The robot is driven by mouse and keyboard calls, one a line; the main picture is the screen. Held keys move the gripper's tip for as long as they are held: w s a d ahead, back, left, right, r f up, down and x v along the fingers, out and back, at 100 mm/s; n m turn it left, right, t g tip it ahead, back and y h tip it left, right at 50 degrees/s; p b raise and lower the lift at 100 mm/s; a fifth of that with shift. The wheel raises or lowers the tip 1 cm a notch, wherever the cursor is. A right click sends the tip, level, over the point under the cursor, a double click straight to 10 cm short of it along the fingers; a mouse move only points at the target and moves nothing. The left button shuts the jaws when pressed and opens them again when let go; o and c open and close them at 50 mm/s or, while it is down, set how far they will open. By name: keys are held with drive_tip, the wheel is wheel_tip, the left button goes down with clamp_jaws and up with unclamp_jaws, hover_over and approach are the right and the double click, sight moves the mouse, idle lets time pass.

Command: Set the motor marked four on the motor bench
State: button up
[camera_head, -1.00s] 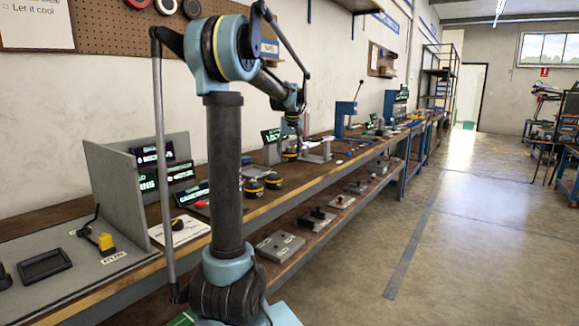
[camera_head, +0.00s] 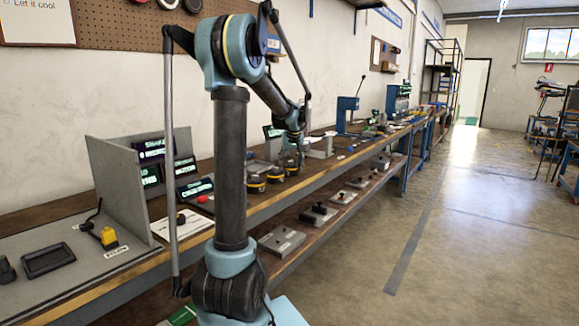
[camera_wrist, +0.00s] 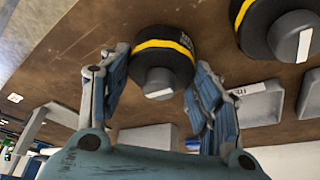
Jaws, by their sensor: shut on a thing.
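My gripper (camera_wrist: 160,62) is shut on a black motor (camera_wrist: 163,46) with a yellow band and a grey hub. One finger is on each side of it in the wrist view. The mark on this motor is too small to read. In the head view my gripper (camera_head: 292,152) is low over the wooden motor bench (camera_head: 235,219), with the held motor (camera_head: 291,166) below it. I cannot tell whether the motor touches the bench. Two similar motors stand to its left, the nearer one (camera_head: 256,183) and the farther one (camera_head: 275,174). One motor (camera_wrist: 282,25) also shows in the wrist view.
Grey blocks (camera_wrist: 262,103) lie close to the held motor. A grey stand (camera_head: 320,147) is just right of my gripper. Lit screens (camera_head: 195,188) and a grey partition (camera_head: 118,185) are at the left. A lower shelf holds several plates (camera_head: 282,241).

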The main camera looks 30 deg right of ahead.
drive_tip(key=o, duration=1.5)
drive_tip(key=v, duration=1.2)
drive_tip(key=shift+s, duration=0.1)
